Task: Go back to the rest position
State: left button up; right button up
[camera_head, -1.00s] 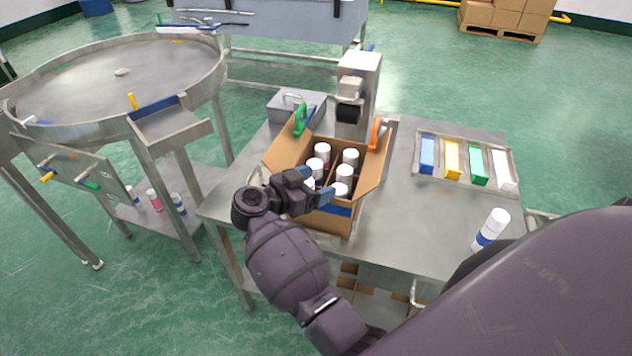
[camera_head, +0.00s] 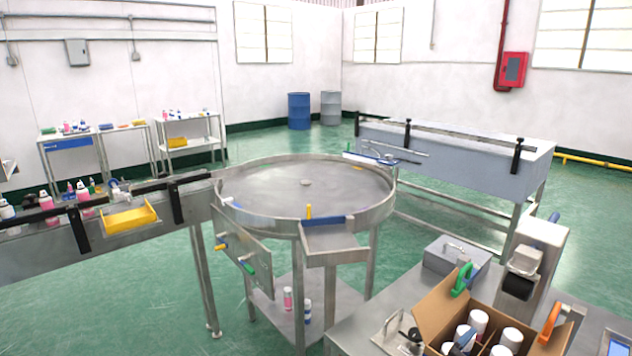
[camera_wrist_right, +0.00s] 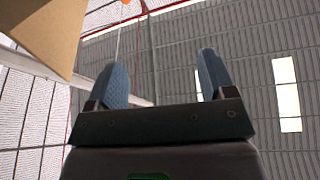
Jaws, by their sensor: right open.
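My right gripper (camera_wrist_right: 163,66) shows in the right wrist view with its two blue-padded fingers spread apart and nothing between them. It faces up toward the ceiling, and a piece of cardboard (camera_wrist_right: 45,30) fills the upper left corner there. In the head view, small dark and blue parts at the bottom edge, beside the open cardboard box (camera_head: 437,308), look like this gripper, mostly cut off by the frame. The box holds several white-capped cans (camera_head: 510,338). My left gripper does not show in either view.
The crimping table carries a grey lidded box (camera_head: 455,257) and an upright machine (camera_head: 535,250) behind the carton. A round metal table (camera_head: 290,180) stands to the left. A conveyor (camera_head: 150,225) with a yellow bin (camera_head: 130,217) lies farther left. Green floor between is open.

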jog(key=s+a+f+n+y, duration=0.2)
jog(key=s+f+n+y, duration=0.5)
jog(key=s+f+y, duration=0.2)
jog(key=s+a+f+n+y, duration=0.2)
jog(key=s+f+n+y, duration=0.5)
jog(key=s+f+y, duration=0.2)
jog(key=shift+s+a+f+n, duration=0.15)
jog(key=shift+s+f+n, duration=0.05)
jog(key=shift+n, duration=0.2)
